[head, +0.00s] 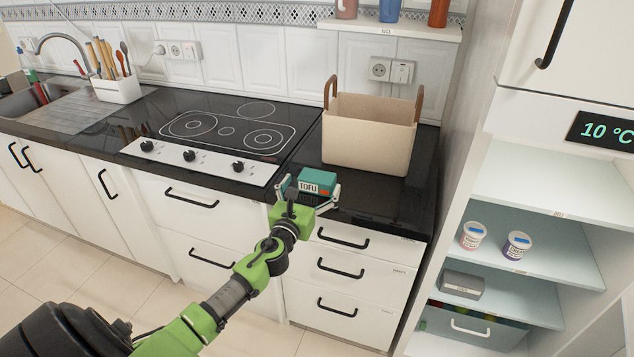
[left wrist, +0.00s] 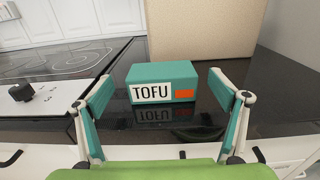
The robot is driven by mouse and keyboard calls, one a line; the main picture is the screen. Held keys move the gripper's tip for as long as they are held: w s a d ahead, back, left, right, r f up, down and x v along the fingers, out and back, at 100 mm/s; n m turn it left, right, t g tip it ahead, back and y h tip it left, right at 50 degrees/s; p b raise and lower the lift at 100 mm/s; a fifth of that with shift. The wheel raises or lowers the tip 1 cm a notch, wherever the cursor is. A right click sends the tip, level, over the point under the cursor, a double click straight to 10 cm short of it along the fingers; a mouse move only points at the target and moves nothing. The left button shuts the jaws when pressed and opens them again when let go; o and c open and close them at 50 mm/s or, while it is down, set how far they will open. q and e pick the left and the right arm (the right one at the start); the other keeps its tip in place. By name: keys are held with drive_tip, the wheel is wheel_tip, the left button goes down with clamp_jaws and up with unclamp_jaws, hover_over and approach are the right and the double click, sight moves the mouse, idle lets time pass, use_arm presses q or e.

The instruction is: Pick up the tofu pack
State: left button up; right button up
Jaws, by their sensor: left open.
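The tofu pack (head: 317,181) is a small teal box with a white TOFU label and an orange patch. It lies on the black countertop near the front edge, in front of the beige basket. In the left wrist view the pack (left wrist: 162,82) sits straight ahead, centred between the fingers and a little beyond them. My left gripper (head: 308,196) is open, its two fingers spread to either side of the pack's near face; it also shows in the left wrist view (left wrist: 163,98). I see no finger touching the pack. My right gripper is not in view.
A beige basket (head: 366,135) with brown handles stands behind the pack. A cooktop (head: 225,130) with knobs is to the left. An open fridge (head: 560,215) with tubs is to the right. Bare counter (head: 390,200) lies right of the pack.

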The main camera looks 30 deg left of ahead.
sight(317, 175)
use_arm(q)
drive_tip(key=x, duration=0.4)
drive_tip(key=shift+w, duration=0.2)
drive_tip(key=c, duration=1.4)
drive_tip(key=shift+r, duration=0.1)
